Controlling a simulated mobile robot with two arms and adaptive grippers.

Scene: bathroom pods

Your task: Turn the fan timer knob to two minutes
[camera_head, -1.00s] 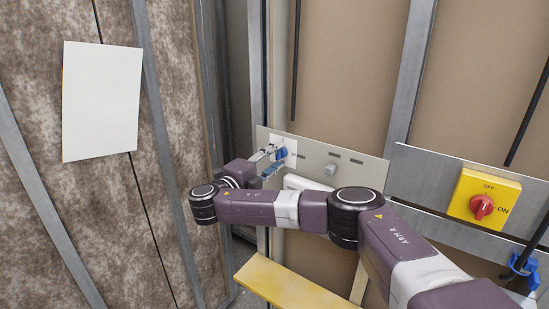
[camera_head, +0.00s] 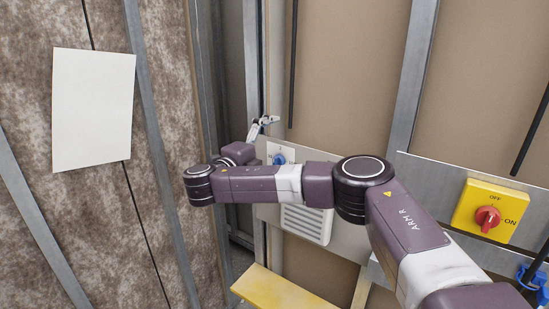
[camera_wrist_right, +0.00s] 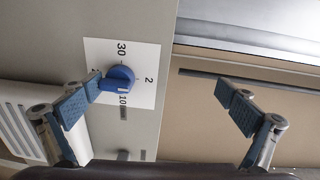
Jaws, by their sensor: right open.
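The fan timer knob (camera_head: 280,159) is blue and sits on a white dial card (camera_head: 289,148) on the grey wall panel. In the right wrist view the knob (camera_wrist_right: 120,77) shows with the marks 30, 2 and 10 around it on the card (camera_wrist_right: 146,90). I cannot tell for sure which mark it points at. My right gripper (camera_head: 265,124) is open and empty, above the knob in the head view. In the wrist view one finger of the gripper (camera_wrist_right: 158,90) overlaps the knob's edge; the other is well apart. Contact cannot be told. My left gripper is not in view.
A white louvred vent (camera_head: 306,224) is below the dial, partly behind my right arm. A yellow switch box (camera_head: 487,210) with a red knob is on the right. A yellow board (camera_head: 280,290) lies below. Metal studs frame the wall.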

